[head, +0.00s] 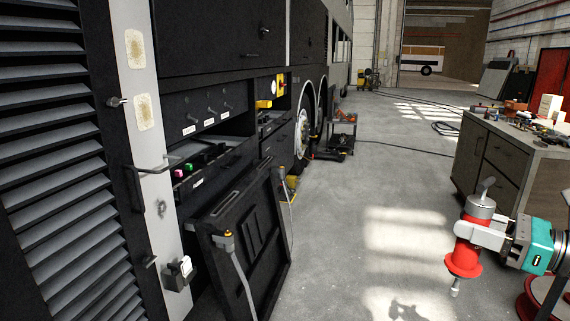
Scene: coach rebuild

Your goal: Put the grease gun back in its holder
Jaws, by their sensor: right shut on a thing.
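A red grease gun (465,258) with a grey metal cap and lever at its top hangs roughly upright at the lower right of the head view. A thin nozzle points down below its red flange. My right gripper (478,232), with white fingers and a teal-and-grey body, is shut around the gun's upper part. The gun is in the air above the concrete floor. My left gripper is not in view. I cannot make out for sure which thing is the grease gun's holder.
A dark coach side with an open lower flap (250,245) stands at the left. A workbench (492,150) with clutter on top stands at the right. A red round object (530,302) is partly hidden behind my right arm. The middle floor (360,220) is clear.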

